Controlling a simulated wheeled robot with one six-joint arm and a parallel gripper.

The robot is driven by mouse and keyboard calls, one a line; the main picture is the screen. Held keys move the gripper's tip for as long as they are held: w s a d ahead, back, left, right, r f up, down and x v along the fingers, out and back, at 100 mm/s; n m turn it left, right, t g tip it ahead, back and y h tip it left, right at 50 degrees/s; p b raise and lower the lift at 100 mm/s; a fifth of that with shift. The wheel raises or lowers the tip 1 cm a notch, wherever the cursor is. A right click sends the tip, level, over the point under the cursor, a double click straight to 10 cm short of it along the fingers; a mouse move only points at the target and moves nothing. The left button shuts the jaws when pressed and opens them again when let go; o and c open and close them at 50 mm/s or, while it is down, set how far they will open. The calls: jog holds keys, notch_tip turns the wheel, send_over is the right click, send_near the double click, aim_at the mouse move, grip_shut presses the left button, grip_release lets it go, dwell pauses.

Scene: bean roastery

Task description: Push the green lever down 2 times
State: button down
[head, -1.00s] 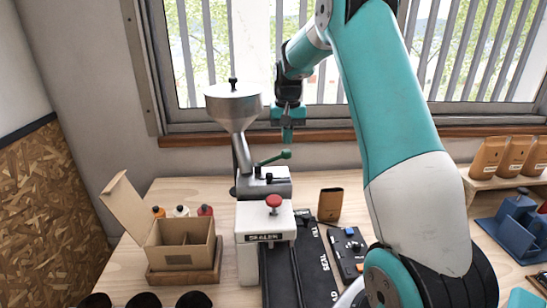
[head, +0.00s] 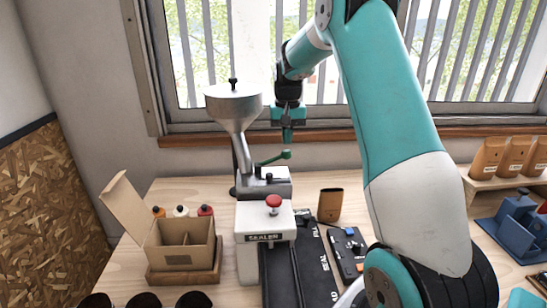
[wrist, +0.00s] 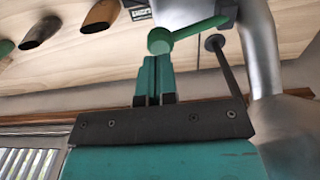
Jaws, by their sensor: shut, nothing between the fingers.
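The green lever (head: 274,157) with a round knob at its right end sticks out of the grey metal head of the sealer (head: 264,238), tilted slightly upward to the right. My gripper (head: 287,138) hangs fingers-down just above the knob in the head view, shut and empty. In the wrist view the green knob (wrist: 160,41) and its rod appear right at the tips of my shut fingers (wrist: 154,72). Whether the fingertips touch the knob cannot be told; the head view shows a small gap.
A silver hopper (head: 235,108) stands left of my gripper. A red button (head: 273,201) tops the sealer's front. An open cardboard box (head: 180,243) is at left, a brown pouch (head: 330,205) right of the sealer. The window (head: 220,60) is behind.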

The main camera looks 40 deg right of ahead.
aim_at(286, 150)
jog(key=shift+f, duration=0.15)
dwell(0.3)
jog(key=shift+f+b, duration=1.55)
jog(key=shift+f, duration=1)
jog(key=shift+r, duration=0.1)
notch_tip(286, 150, up, 6)
jog(key=p, duration=0.5)
dwell(0.9)
